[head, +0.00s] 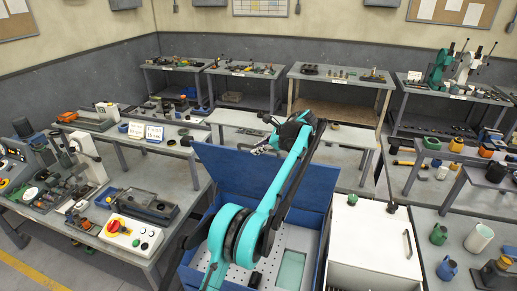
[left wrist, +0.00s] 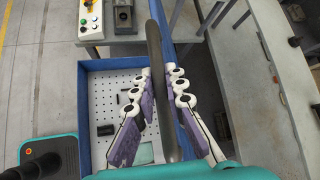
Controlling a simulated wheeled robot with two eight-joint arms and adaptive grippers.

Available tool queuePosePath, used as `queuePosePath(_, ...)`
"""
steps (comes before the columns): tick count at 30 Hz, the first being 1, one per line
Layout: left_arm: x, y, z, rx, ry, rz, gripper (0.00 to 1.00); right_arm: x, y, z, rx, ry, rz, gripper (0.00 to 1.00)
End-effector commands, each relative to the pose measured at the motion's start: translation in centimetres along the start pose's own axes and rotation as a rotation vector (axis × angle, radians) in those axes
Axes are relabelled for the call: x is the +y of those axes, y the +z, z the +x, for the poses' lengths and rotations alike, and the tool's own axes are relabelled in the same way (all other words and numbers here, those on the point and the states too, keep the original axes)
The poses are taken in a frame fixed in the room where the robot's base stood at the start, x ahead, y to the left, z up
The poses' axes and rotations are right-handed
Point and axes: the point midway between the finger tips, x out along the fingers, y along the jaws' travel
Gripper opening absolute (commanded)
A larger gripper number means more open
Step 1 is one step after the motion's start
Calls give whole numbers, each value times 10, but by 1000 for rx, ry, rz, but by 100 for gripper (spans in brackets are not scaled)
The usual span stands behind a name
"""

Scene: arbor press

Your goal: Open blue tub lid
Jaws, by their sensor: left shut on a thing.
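The blue tub (head: 325,235) stands in front of me, with its blue lid (head: 222,172) raised and standing steeply at the far side. Its perforated pale floor shows in the left wrist view (left wrist: 111,88), with small dark pieces and a pale green pane on it. My left gripper (head: 262,147) is at the lid's upper edge. In the left wrist view its purple-padded fingers (left wrist: 164,98) are shut on a long dark bar (left wrist: 156,45) beside the lid's blue edge. My arm hides part of the lid and tub. My right gripper is not in view.
A white cabinet (head: 371,247) with a dark handle stands close to the tub's right. A bench with a control box (head: 130,232) is at the left. Tables with tools stand behind, and a grey table (head: 352,155) lies just beyond the lid.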

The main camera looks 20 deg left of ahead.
Motion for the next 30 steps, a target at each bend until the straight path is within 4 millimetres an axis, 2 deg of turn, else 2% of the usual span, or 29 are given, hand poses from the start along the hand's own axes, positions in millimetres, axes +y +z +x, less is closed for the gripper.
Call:
queuePosePath(15, -2, 0, -2, 4, -2, -2, 0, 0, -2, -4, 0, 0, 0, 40)
queuePosePath(16, -2, 0, -2, 4, -2, -2, 14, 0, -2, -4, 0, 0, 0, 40)
queuePosePath(18, -2, 0, -2, 4, -2, -2, 33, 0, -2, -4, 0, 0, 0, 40)
queuePosePath(26, -2, 1, -2, 2, -2, -2, 33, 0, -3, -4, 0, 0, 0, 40)
queuePosePath(30, -2, 1, -9, 2, -3, -1, 33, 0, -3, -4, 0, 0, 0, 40)
